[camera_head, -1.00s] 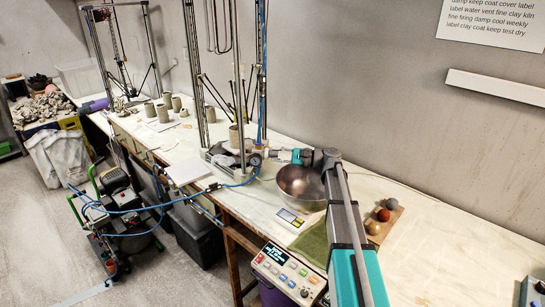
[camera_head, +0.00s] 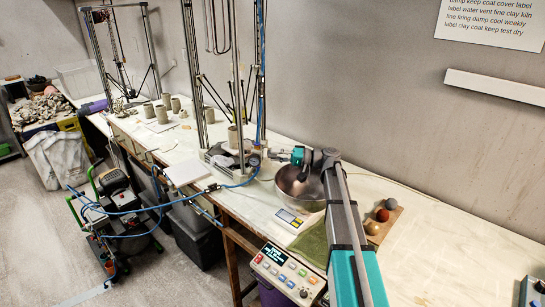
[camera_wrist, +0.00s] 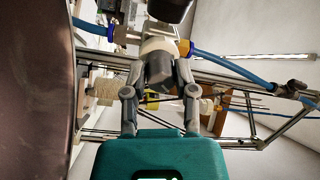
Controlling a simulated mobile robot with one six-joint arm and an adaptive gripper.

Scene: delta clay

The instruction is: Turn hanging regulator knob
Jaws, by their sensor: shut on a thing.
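The regulator (camera_wrist: 157,45) hangs on the blue air line at the near frame, with a pale body and a brass-coloured hose fitting on its right in the wrist view. Its grey knob (camera_wrist: 160,72) is between the two fingers of my gripper (camera_wrist: 159,80), which is shut on it. A dark round part (camera_wrist: 168,9), probably the gauge, shows at the top edge. In the head view the regulator (camera_head: 264,153) is small, and my gripper (camera_head: 284,157) reaches it from the right. The knob is too small or hidden there to make out.
The metal frame (camera_head: 261,75) rises beside the regulator. Clay balls (camera_head: 382,215) and a control box (camera_head: 286,273) lie nearer.

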